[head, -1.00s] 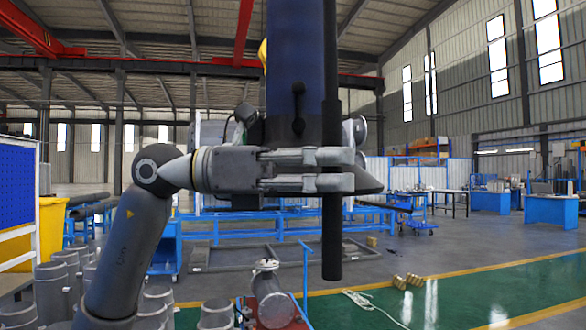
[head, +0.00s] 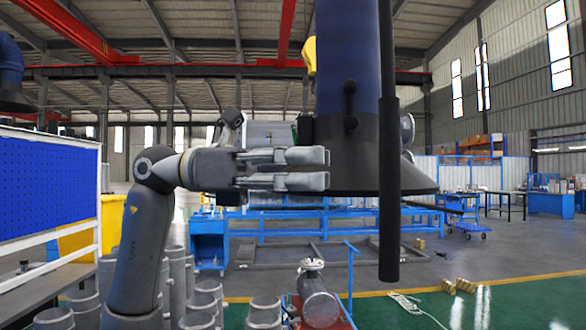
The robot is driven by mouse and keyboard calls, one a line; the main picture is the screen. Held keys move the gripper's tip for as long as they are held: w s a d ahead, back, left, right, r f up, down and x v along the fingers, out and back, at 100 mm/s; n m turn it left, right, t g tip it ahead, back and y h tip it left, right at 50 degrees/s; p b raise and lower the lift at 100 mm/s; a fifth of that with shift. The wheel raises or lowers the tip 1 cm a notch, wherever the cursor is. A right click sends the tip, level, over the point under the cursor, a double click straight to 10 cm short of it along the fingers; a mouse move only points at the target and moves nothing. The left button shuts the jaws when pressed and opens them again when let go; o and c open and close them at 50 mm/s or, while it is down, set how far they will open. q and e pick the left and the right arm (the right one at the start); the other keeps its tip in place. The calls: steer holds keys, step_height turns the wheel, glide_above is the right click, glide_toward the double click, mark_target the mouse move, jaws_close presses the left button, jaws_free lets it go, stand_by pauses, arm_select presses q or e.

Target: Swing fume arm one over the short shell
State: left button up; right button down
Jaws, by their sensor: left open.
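A fume arm with a dark blue tube (head: 347,60) hangs right of centre, ending in a dark flared hood (head: 350,168). A long black vertical bar (head: 389,150) hangs in front of the hood's right part. My left gripper (head: 328,169) is open and empty, left of the bar and clear of it; its fingertips overlap the hood in the picture. A grey flanged shell (head: 318,302) lies low in the centre on a red support, below the hood in the picture. I cannot tell whether it is the short shell. My right gripper is out of view.
Several upright grey flanged cylinders (head: 176,280) stand at the lower left. Another blue fume arm (head: 11,62) shows at the upper left, above a blue perforated panel (head: 45,185). A blue post (head: 350,275) rises beside the shell. Green floor (head: 490,308) is mostly clear at the right.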

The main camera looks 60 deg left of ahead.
arm_select(q)
steer(key=shift+v, duration=0.9)
